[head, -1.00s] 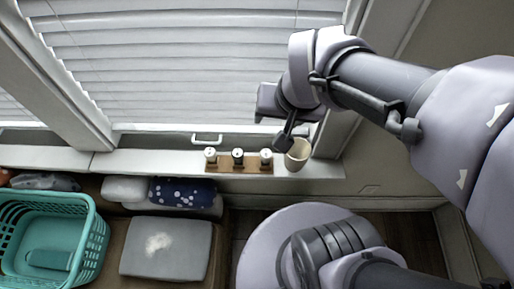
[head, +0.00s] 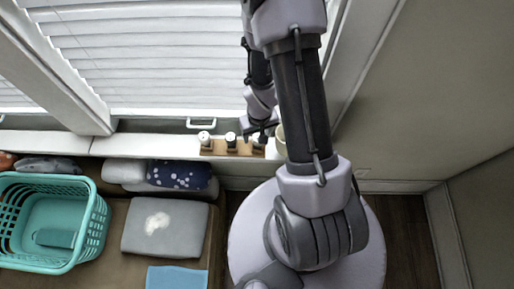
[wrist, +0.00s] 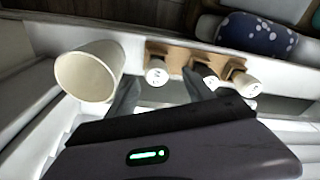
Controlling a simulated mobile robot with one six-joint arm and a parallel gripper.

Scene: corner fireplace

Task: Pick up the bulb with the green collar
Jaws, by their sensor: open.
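Three small white-topped bulbs stand in a row in a wooden holder (head: 218,149) on the windowsill. In the head view they are the left bulb (head: 204,136), the middle bulb (head: 230,138) and the right bulb, partly behind my gripper (head: 262,132). In the wrist view the bulb nearest the cup (wrist: 157,73) shows between the open fingers of my gripper (wrist: 160,90). The right finger overlaps the middle bulb (wrist: 207,75); the far bulb (wrist: 245,82) is right of it. Collars look dark or are hidden; I cannot tell which is green. My gripper is empty.
A cream cup (wrist: 90,72) stands beside the holder, close to my left finger in the wrist view. Window blinds (head: 170,60) rise behind the sill. A teal basket (head: 90,235), a grey cushion (head: 185,235) and a dotted blue pillow (head: 180,175) lie to the left.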

